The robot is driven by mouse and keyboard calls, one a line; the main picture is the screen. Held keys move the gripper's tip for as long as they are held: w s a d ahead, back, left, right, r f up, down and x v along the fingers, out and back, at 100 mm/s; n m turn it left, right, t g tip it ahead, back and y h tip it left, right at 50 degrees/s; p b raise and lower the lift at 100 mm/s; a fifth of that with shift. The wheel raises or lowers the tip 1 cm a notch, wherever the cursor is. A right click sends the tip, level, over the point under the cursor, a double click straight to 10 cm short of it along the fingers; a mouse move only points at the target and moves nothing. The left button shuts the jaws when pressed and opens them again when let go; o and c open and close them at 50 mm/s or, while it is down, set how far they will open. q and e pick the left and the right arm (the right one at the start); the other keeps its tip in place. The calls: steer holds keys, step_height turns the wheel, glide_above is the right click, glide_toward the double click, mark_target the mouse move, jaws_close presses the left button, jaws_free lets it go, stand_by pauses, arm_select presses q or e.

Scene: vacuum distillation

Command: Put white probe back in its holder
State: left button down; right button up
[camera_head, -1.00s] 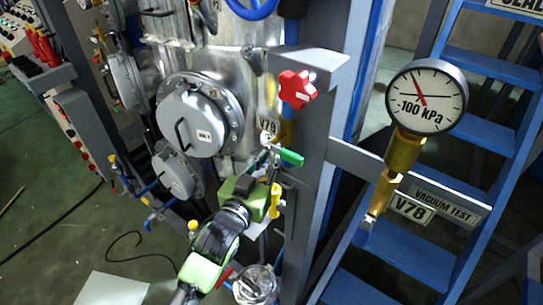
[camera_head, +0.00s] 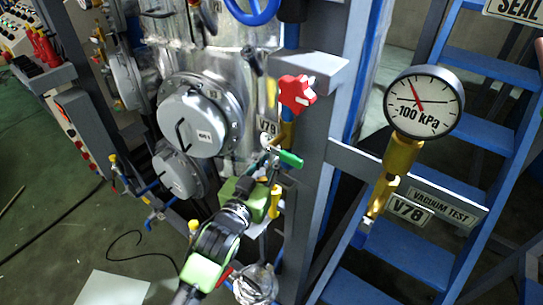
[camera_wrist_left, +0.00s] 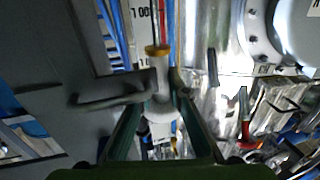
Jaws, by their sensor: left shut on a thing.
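My left gripper (camera_head: 266,162) reaches up from the bottom of the head view to beside the grey post. In the left wrist view its two dark green fingers (camera_wrist_left: 163,84) close on a pale, whitish rod-like piece, the white probe (camera_wrist_left: 161,104). A yellow-brown ring (camera_wrist_left: 158,50) sits at the far end of this piece. The probe looks upright in that view, with its lower part between the fingers. In the head view it is too small and covered to make out. I cannot clearly tell the holder. My right gripper is not in view.
A grey post (camera_head: 306,160) with a red star knob (camera_head: 296,93) stands right by the gripper. A green lever (camera_head: 290,159) and a yellow handle (camera_head: 275,201) are close. A steel vessel (camera_head: 232,80) is behind. The pressure gauge (camera_head: 424,102) and blue ladder (camera_head: 480,130) are right.

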arm_select(q)
steer(key=shift+f+b, duration=0.3)
steer(key=shift+f, duration=0.05)
steer(key=shift+f, duration=0.15)
stand_by(0.3)
